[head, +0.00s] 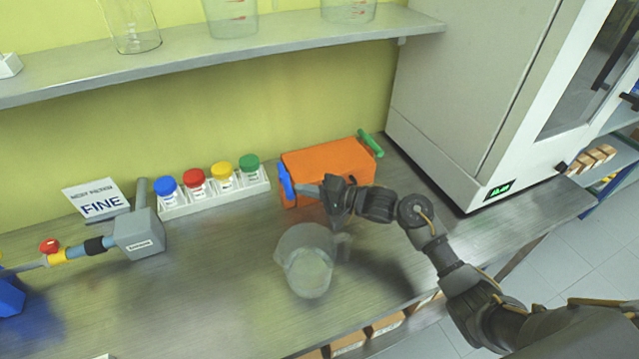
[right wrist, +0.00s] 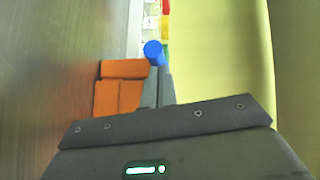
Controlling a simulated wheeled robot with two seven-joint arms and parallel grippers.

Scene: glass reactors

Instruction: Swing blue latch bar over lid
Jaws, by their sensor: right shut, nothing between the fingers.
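An orange box (head: 330,168) with a lid stands at the back of the bench. The blue latch bar (head: 286,182) is at its left end, standing up and slightly tilted beside the lid rather than lying across it. A green bar (head: 371,144) is at the right end. My right gripper (head: 301,189) is shut and empty in front of the box, its tips close to the blue bar. In the right wrist view, the shut fingers (right wrist: 158,86) point toward a blue rounded end (right wrist: 153,53), apparently the bar. I cannot tell whether they touch. My left gripper is out of view.
A rack (head: 215,196) of jars with coloured caps is left of the box, near a grey device (head: 138,233). A large white cabinet (head: 470,80) stands at the right.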

